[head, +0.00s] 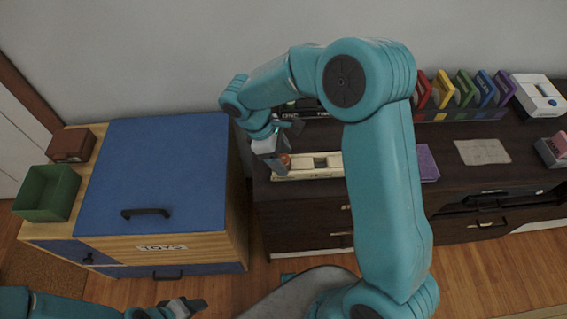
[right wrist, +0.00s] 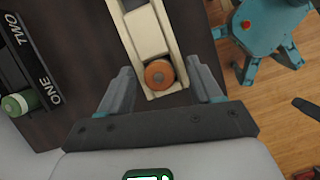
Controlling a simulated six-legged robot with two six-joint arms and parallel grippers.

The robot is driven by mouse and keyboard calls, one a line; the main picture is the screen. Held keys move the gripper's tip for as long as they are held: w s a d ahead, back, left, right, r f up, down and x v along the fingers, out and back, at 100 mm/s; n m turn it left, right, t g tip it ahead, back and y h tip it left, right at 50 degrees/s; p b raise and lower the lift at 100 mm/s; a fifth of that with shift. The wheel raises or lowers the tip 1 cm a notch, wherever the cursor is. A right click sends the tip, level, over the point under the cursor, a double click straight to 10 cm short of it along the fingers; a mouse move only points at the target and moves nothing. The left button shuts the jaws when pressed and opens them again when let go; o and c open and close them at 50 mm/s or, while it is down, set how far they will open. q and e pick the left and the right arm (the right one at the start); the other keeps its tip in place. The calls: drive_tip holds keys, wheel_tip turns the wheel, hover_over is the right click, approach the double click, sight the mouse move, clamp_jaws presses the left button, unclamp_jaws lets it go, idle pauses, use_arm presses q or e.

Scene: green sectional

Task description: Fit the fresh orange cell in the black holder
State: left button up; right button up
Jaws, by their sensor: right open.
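The orange cell (right wrist: 159,74) sits in the near end of a long cream tray (right wrist: 137,30); its round end faces the camera. It also shows in the head view (head: 284,160), partly behind my gripper. My right gripper (right wrist: 168,84) is open, with one finger on each side of the tray's end, around the cell without visible grip. The black holder (right wrist: 22,62), marked ONE and TWO, is at the left of the wrist view. A green cell (right wrist: 18,104) is by its ONE mark. In the head view my right arm hides part of the holder. My left gripper (head: 187,306) is low at left, its jaws unclear.
A purple block (head: 428,163) is right of the tray on the dark cabinet. Coloured slots (head: 460,92), a paper sheet (head: 482,151) and a white device (head: 540,96) are further right. A blue-topped cabinet (head: 155,165) with a green bin (head: 48,193) stands left, across a gap.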

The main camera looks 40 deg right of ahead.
drive_tip(key=shift+c, duration=0.3)
drive_tip(key=shift+w, duration=0.1)
drive_tip(key=c, duration=1)
clamp_jaws()
drive_tip(key=shift+r, duration=0.1)
